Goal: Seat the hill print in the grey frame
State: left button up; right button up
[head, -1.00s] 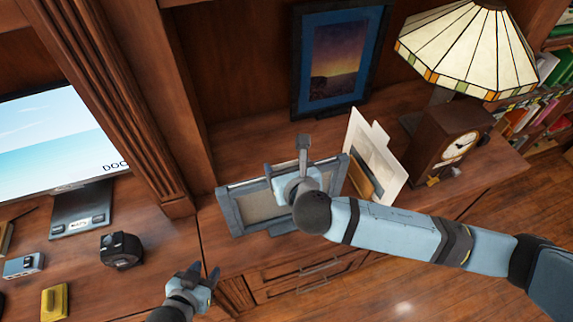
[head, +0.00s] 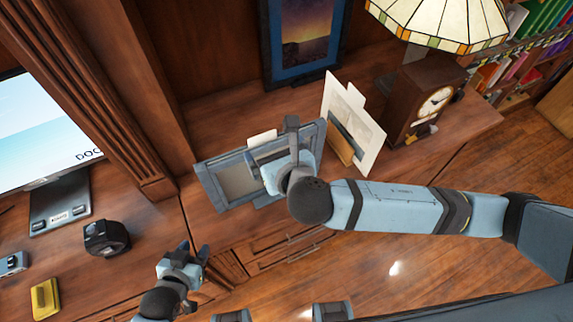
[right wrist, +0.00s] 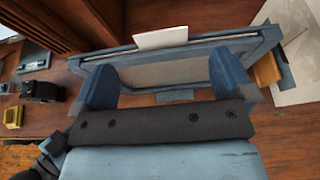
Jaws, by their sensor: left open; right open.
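The grey frame (head: 214,186) stands tilted on the wooden counter; its visible opening looks plain grey-brown. A small white card edge (head: 262,137) sticks up above its top rail, also in the right wrist view (right wrist: 160,38); the rest of it is hidden. A white-bordered print (head: 352,110) leans in a tan holder (head: 341,150) to the right; whether it shows a hill is unclear. My right gripper (head: 279,160) is open in front of the frame, covering part of it, its fingers apart in the right wrist view (right wrist: 163,86). My left gripper (head: 185,254) is open and empty, lower left of the frame.
A dark-framed sunset picture (head: 302,38) stands behind. A clock (head: 425,99) and a stained-glass lamp (head: 440,20) are at the right. A black tape measure (head: 106,239), a yellow block (head: 45,299) and a monitor (head: 40,135) are at the left. Some counter between frame and sunset picture is clear.

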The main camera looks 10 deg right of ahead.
jog(key=v, duration=0.7)
jog(key=shift+s, duration=0.3)
jog(key=shift+r, duration=0.1)
